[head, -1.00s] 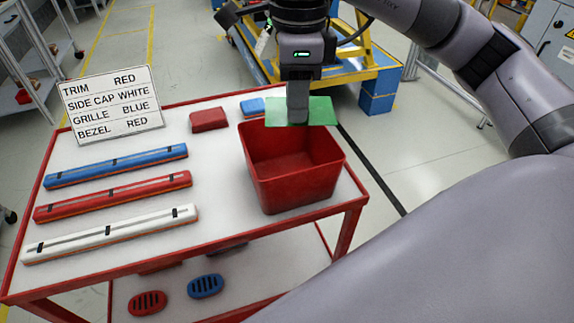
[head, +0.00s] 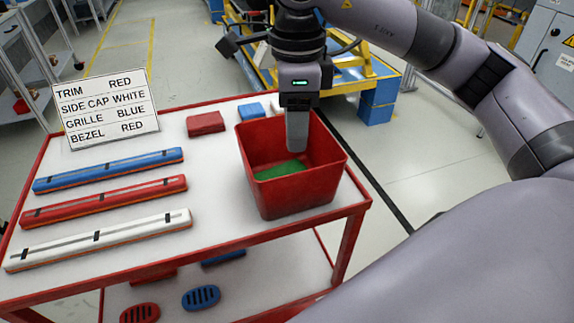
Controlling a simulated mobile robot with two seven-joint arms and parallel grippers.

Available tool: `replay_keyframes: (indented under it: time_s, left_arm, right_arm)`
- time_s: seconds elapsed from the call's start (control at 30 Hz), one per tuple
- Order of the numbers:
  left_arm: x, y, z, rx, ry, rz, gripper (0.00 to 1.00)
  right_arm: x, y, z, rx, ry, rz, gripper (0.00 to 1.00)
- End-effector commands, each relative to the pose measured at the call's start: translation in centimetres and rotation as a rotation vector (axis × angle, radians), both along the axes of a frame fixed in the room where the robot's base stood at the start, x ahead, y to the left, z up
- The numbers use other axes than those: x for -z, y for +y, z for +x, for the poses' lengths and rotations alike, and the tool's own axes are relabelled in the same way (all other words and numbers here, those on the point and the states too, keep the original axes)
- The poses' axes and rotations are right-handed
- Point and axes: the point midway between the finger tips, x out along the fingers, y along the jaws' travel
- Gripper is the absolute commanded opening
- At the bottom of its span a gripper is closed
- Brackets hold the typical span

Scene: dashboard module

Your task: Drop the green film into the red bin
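The green film (head: 281,170) lies low inside the red bin (head: 295,193), which stands at the right end of the cart top. My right gripper (head: 297,146) points down over the bin, its fingertips just inside the rim. It shows side-on, one finger covering the other, so the gap between the fingers is hidden. The film lies below the fingertips and apart from them, let go. The bin's front wall hides part of the bin floor. My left gripper is not in view.
The red-framed cart (head: 225,246) holds blue (head: 110,169), red (head: 105,202) and white (head: 100,240) bars on the left. A label sign (head: 108,109) stands behind them. Red (head: 205,123) and blue (head: 250,111) blocks sit beside the bin. Grilles lie on the lower shelf.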

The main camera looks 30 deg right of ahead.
Motion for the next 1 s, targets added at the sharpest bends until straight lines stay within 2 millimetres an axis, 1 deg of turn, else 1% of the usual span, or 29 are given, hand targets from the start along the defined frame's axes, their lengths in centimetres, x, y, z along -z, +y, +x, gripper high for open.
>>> replay_keyframes:
  time_s: [0.07, 0.17, 0.3, 0.4, 0.6, 0.77, 1.0]
  left_arm:
    - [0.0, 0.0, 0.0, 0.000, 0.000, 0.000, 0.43]
    - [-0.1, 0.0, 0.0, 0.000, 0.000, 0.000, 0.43]
    - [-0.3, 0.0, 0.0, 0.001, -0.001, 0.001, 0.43]
    - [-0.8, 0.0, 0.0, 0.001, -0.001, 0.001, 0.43]
    - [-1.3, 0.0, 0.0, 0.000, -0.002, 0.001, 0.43]
    - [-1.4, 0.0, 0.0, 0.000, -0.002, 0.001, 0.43]
    - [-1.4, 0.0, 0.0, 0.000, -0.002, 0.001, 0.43]
  right_arm:
    - [-0.1, 0.0, 0.0, 0.000, 0.000, 0.000, 0.49]
    - [-0.8, 0.0, 0.1, 0.000, -0.001, 0.000, 0.49]
    - [-3.1, 0.0, 0.1, -0.001, -0.005, 0.001, 0.49]
    - [-4.4, 0.0, 0.1, 0.001, -0.004, 0.000, 0.49]
    - [-6.4, 0.0, 0.0, 0.000, -0.002, 0.000, 0.49]
    - [-7.1, 0.0, 0.0, 0.000, -0.001, 0.000, 0.49]
    - [-7.2, 0.0, 0.0, 0.000, 0.000, 0.000, 0.49]
